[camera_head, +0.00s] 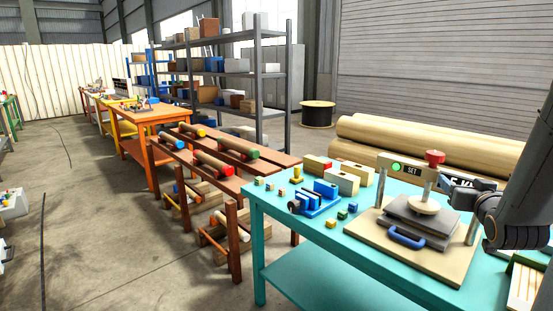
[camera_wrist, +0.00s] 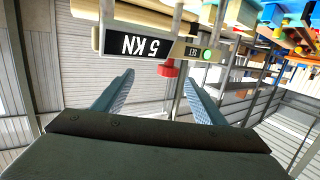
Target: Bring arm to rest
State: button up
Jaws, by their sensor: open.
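My arm reaches in from the right edge of the head view, over the teal table (camera_head: 275,215). My gripper (camera_head: 446,183) is in front of the upper bar of a small press, above its right side. In the wrist view its two fingers (camera_wrist: 158,76) stand well apart with nothing between them. The press has a "SET" label (camera_head: 412,170), a green light (camera_head: 395,167) and a red knob (camera_head: 434,157). The wrist view is upside down and shows the "5 KN" label (camera_wrist: 130,44) and red knob (camera_wrist: 167,69) beyond the fingers.
Grey plates with a blue handle (camera_head: 407,237) lie on the press's wooden base (camera_head: 365,232). A blue fixture (camera_head: 318,198), small blocks and wooden blocks (camera_head: 342,181) stand left of it. Large logs (camera_head: 400,140) lie behind. Concrete floor is open at the left.

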jog(key=s+a+f+n+g+y, duration=0.1)
jog(key=a+f+g+y, duration=0.15)
jog(key=a+f, duration=0.4)
jog(key=s+a+f+n+g+y, duration=0.15)
jog(key=a+f+g, duration=0.25)
jog(key=a, duration=0.5)
jog(key=s+a+f+g, duration=0.2)
jog(key=s+a+g, duration=0.2)
jog(key=s+a, duration=0.4)
jog(key=s+a+f+n+g+y, duration=0.1)
jog(key=s+a+g, duration=0.3)
jog(key=s+a, duration=0.5)
jog(key=shift+s+a+f+g+y, duration=0.2)
jog(key=shift+s+f+g+y, duration=0.15)
jog(key=shift+s+f, duration=0.45)
jog(key=shift+w+f+n, duration=0.1)
jog(key=shift+w+n, duration=0.05)
jog(key=shift+n, duration=0.1)
